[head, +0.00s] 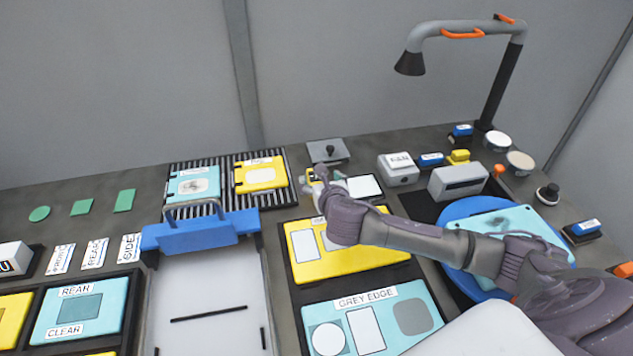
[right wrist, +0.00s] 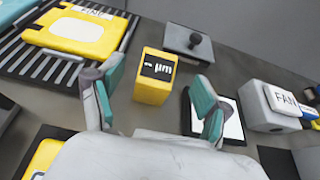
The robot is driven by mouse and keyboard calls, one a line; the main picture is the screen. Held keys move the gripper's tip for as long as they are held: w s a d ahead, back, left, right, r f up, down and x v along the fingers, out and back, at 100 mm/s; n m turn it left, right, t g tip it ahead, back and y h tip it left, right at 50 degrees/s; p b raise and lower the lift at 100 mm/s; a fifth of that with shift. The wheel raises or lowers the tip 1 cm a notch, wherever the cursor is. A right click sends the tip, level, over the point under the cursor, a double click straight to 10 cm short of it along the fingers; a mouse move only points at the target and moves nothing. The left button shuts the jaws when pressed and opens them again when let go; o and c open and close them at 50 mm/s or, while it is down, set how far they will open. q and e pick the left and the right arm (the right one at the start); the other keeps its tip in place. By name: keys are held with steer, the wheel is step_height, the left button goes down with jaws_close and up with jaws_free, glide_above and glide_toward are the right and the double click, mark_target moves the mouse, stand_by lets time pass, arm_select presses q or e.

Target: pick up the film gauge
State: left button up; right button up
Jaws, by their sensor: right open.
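The film gauge (right wrist: 153,88) is a small yellow block with a black display reading "µm", upright on the grey bench in the right wrist view. In the head view only slivers of yellow at the gauge (head: 311,176) show beside my gripper. My right gripper (right wrist: 152,100) is open, with its teal-padded fingers on either side of the gauge in the picture and a gap to each side. In the head view the right gripper (head: 326,182) is over the back middle of the bench, mostly hiding the gauge. My left gripper is not in view.
A ribbed rack (head: 228,165) with cyan and yellow panels is left of the gauge. A grey plate with a black knob (head: 328,151) stands behind it, and a white pad (head: 364,187) lies to its right. A white box (head: 398,170) is further right. A yellow tray panel (head: 345,263) lies in front.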

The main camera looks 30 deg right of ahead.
steer(key=shift+w+d+f, duration=0.15)
steer(key=shift+w+f, duration=0.15)
steer(key=shift+w, duration=0.35)
steer(key=shift+w+d+f, duration=0.15)
steer(key=shift+w+f, duration=0.2)
steer(key=shift+w, duration=0.15)
steer(key=x, duration=0.2)
steer(key=f+x, duration=0.1)
steer(key=x, duration=0.1)
steer(key=shift+w+f+p, duration=0.1)
steer(key=shift+w+p, duration=0.1)
steer(key=shift+p, duration=0.1)
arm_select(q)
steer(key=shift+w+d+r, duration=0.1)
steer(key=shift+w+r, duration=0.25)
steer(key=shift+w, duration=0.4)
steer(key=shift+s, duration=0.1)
arm_select(e)
steer(key=shift+s, duration=0.1)
steer(key=shift+c, duration=0.3)
steer(key=shift+c, duration=1.4)
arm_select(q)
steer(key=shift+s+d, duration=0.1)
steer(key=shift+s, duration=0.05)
arm_select(e)
steer(key=c, duration=1.1)
